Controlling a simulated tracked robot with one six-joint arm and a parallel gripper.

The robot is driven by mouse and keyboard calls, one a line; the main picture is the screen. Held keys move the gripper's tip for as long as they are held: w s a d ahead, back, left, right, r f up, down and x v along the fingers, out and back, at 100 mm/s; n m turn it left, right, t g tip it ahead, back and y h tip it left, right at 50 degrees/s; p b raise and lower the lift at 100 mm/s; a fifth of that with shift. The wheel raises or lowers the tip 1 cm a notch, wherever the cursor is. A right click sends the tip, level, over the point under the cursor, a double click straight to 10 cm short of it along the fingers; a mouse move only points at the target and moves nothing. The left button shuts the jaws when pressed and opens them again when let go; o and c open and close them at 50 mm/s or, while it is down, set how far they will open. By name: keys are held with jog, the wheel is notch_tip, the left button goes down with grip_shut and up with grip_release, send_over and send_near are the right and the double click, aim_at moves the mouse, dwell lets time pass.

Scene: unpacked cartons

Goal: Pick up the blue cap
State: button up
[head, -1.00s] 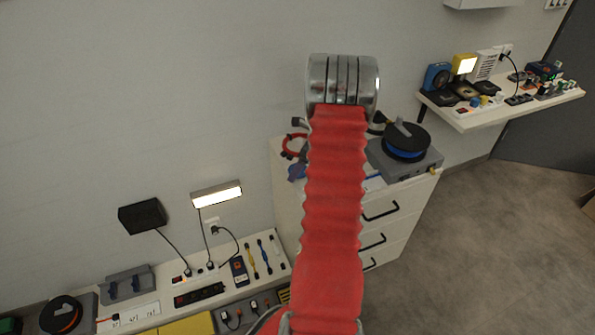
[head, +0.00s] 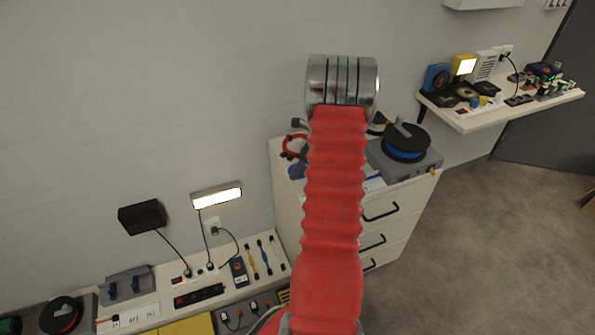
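No blue cap can be made out for certain in the head view. A small blue object (head: 296,171) lies at the left end of the white drawer cabinet's top, partly behind my red arm. I cannot tell whether either is the cap. My red ribbed arm rises through the middle of the view to a metal joint. My gripper's fingers cannot be made out.
The white drawer cabinet (head: 398,222) carries a grey box with a black and blue reel (head: 405,142) and a red cable loop (head: 293,146). A wall shelf (head: 462,124) holds many small items. A cluttered bench (head: 252,286) is at lower left. Floor (head: 475,235) is clear at right.

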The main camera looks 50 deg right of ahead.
jog(key=shift+r, duration=0.1)
notch_tip(320, 180, up, 10)
jog(key=shift+f, duration=0.1)
dwell(0.4)
dwell(0.4)
jog(key=w+a+n+g+y, duration=0.1)
jog(key=w+a+n+g, duration=0.1)
jog(key=w+a+n, duration=0.45)
jog(key=w+a+n+g+y, duration=0.15)
jog(key=a+n, duration=0.25)
jog(key=a, duration=0.6)
jog(key=w+a+n+g+y, duration=0.1)
jog(key=w+a+n, duration=0.4)
jog(key=a, duration=0.3)
jog(key=a+r+n+g+h, duration=0.3)
jog(key=a+n, duration=1.4)
jog(key=a, duration=0.8)
jog(key=shift+w+a+n+g+h, duration=0.35)
jog(key=shift+g+h, duration=0.2)
jog(key=shift+h, duration=0.2)
